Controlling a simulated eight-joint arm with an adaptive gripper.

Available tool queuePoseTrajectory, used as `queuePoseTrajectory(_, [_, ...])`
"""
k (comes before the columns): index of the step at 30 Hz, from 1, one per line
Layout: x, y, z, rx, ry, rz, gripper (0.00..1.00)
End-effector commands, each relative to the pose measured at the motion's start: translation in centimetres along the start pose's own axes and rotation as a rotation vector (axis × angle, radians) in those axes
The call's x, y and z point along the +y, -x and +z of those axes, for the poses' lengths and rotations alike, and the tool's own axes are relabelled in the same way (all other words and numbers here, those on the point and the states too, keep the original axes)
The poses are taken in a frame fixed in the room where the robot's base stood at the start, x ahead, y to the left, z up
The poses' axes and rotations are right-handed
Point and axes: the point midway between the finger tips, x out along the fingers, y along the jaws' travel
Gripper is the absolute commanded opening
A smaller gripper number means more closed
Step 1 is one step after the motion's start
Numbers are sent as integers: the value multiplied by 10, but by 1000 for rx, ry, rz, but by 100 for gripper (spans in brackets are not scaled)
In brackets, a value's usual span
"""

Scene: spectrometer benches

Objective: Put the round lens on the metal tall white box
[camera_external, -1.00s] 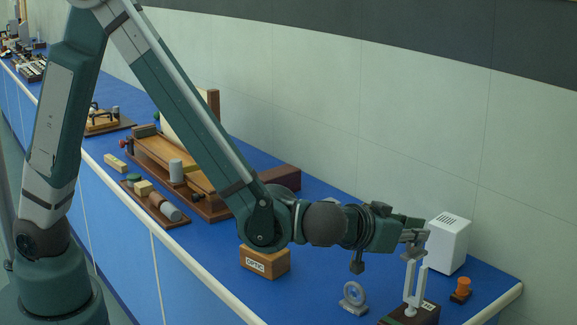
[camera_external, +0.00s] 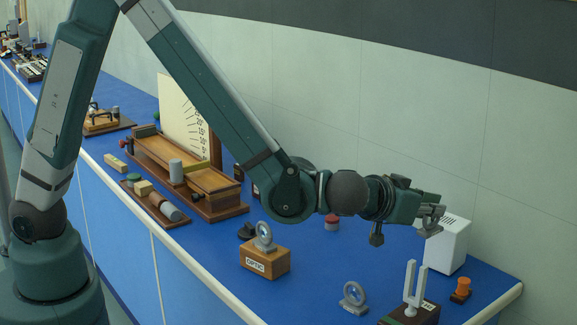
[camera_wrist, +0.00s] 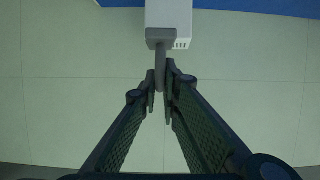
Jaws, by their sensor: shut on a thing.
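My gripper (camera_wrist: 160,92) is shut on a grey round lens in a mount (camera_wrist: 160,39), seen edge-on in the wrist view with its flat base pointing away from my jaws. In the external view my gripper (camera_external: 431,213) is at the near left side of the tall white box (camera_external: 447,246), around the height of its top. The box also shows in the wrist view (camera_wrist: 168,14), partly behind the mount's base. Whether the mount touches the box cannot be told.
A similar lens (camera_external: 264,236) stands on the wooden optic block (camera_external: 265,262); another lens (camera_external: 353,296) stands on the blue bench. A tuning fork (camera_external: 413,286) stands in front of the white box, and an orange-topped item (camera_external: 462,288) is to its right.

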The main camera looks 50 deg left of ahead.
Motion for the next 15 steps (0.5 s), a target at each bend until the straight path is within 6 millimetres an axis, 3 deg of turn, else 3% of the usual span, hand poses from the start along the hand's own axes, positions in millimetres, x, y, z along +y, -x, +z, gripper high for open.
queuePoseTrajectory(1, [-1, -3, -15, 0, 1, -1, 0])
queuePoseTrajectory(15, [-12, -45, -95, 1, 0, -1, 0])
